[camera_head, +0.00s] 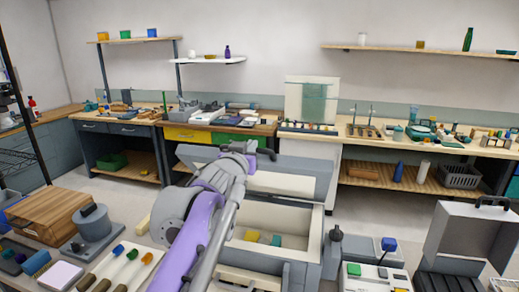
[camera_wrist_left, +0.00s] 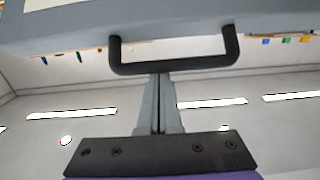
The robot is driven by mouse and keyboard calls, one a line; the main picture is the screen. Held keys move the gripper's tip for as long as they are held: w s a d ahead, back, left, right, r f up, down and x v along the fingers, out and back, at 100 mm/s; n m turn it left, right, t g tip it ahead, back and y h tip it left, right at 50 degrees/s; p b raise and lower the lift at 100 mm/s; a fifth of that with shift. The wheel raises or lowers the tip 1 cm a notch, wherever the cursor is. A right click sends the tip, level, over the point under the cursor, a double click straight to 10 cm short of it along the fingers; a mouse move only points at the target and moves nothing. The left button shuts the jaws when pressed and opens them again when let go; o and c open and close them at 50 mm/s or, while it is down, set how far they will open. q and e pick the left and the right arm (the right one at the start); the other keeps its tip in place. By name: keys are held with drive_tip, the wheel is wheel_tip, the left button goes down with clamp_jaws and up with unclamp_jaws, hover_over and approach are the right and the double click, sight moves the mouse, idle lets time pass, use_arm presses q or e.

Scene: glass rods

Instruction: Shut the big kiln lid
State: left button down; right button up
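The big kiln (camera_head: 315,240) stands in front of me with its pale chamber open to view, and yellow and teal pieces lie inside. Its grey lid (camera_head: 300,185) is raised at the back, and its underside fills the top of the left wrist view (camera_wrist_left: 180,28). A black bar handle (camera_wrist_left: 175,67) is fixed to the lid edge. My left gripper (camera_wrist_left: 160,78) has its fingers together, with the tips at the middle of the bar; contact is unclear. In the head view my left arm crosses the kiln and the gripper (camera_head: 252,150) is at the lid's upper edge. My right gripper is out of view.
A wooden box (camera_head: 50,215) and a grey round-topped device (camera_head: 93,225) stand to the left. An open grey case (camera_head: 470,235) and a small white device (camera_head: 375,275) stand to the right. Workbenches with tools line the back wall.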

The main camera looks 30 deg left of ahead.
use_arm(q)
drive_tip(key=s+d+f+t+b, duration=0.1)
drive_tip(key=s+f+t+b, duration=0.1)
drive_tip(key=s+f+b, duration=0.2)
drive_tip(key=s+d+f+t+y+b, duration=0.1)
drive_tip(key=s+f+t+b, duration=0.2)
drive_tip(key=f, duration=0.8)
drive_tip(key=s+d+f+t+b, duration=0.1)
drive_tip(key=s+f+t+b, duration=0.1)
drive_tip(key=s+f+b, duration=0.2)
wheel_tip(320, 180, down, 3)
drive_tip(key=shift+s+f+t+b, duration=0.15)
drive_tip(key=shift+s+t+b, duration=0.2)
drive_tip(key=shift+s, duration=0.95)
drive_tip(key=s+d+f+p, duration=0.1)
drive_tip(key=s+d+p, duration=0.2)
drive_tip(key=s, duration=1.1)
drive_tip(key=shift+d+f, duration=0.25)
drive_tip(key=shift+f, duration=0.15)
